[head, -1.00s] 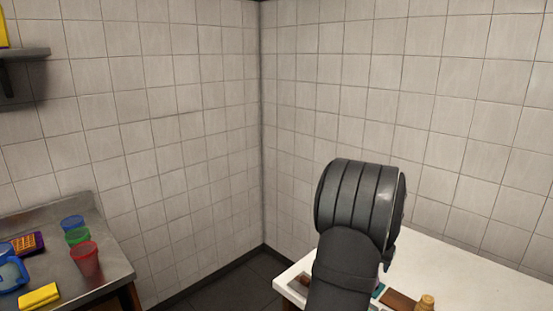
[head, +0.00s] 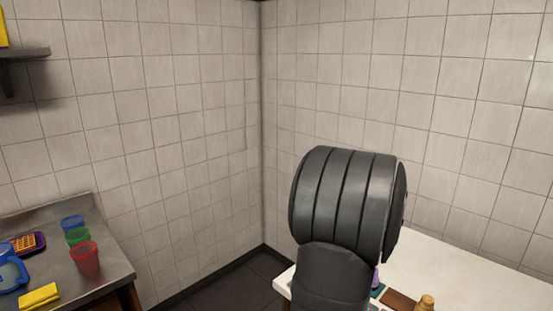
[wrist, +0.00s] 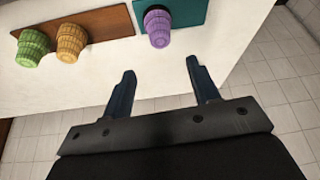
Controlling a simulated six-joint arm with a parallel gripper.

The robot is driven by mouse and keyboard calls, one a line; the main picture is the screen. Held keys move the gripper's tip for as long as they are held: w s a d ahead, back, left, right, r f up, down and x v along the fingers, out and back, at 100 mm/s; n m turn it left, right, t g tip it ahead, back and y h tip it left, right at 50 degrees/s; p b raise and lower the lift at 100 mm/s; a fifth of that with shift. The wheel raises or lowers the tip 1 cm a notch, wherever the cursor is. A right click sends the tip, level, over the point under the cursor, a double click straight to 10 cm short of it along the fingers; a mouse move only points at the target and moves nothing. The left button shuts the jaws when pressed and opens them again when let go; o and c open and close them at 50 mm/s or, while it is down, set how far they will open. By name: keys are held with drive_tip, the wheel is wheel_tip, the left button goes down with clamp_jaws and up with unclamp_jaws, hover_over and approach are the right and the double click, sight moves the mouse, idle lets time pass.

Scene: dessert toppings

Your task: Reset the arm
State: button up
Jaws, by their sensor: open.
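My gripper (wrist: 160,88) shows in the wrist view with its two dark fingers spread wide apart and nothing between them. It hangs over the edge of the white table (wrist: 70,95), with the tiled floor behind. In the head view my dark arm rises in front of the white table (head: 480,272), and the gripper itself does not show there.
A purple cup (wrist: 158,28) stands on a teal board (wrist: 188,14). A metal counter (head: 95,262) holds red (head: 85,259), green and blue cups at left.

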drive_tip(key=x, duration=1.1)
drive_tip(key=shift+f, duration=0.2)
wheel_tip(320, 180, up, 4)
drive_tip(key=shift+w+r, duration=0.15)
drive_tip(key=shift+r, duration=0.05)
drive_tip(key=s+d+r, duration=0.6)
drive_tip(key=s+r, duration=0.1)
drive_tip(key=s, duration=0.3)
drive_tip(key=w+a+r+n+y, duration=0.1)
drive_tip(key=w+a+r+n, duration=0.1)
drive_tip(key=w+a, duration=0.65)
drive_tip(key=w+a+r+n, duration=0.1)
drive_tip(key=w+a, duration=0.4)
drive_tip(key=a, duration=0.7)
drive_tip(key=w+a+r+n, duration=0.1)
drive_tip(key=a+r, duration=0.1)
drive_tip(key=a, duration=0.9)
drive_tip(key=w+a+r+n+y, duration=0.1)
drive_tip(key=a+r, duration=0.1)
drive_tip(key=a, duration=1)
drive_tip(key=shift+t, duration=0.4)
drive_tip(key=shift+o, duration=0.3)
drive_tip(key=shift+w+a+r, duration=0.1)
drive_tip(key=shift+w, duration=0.05)
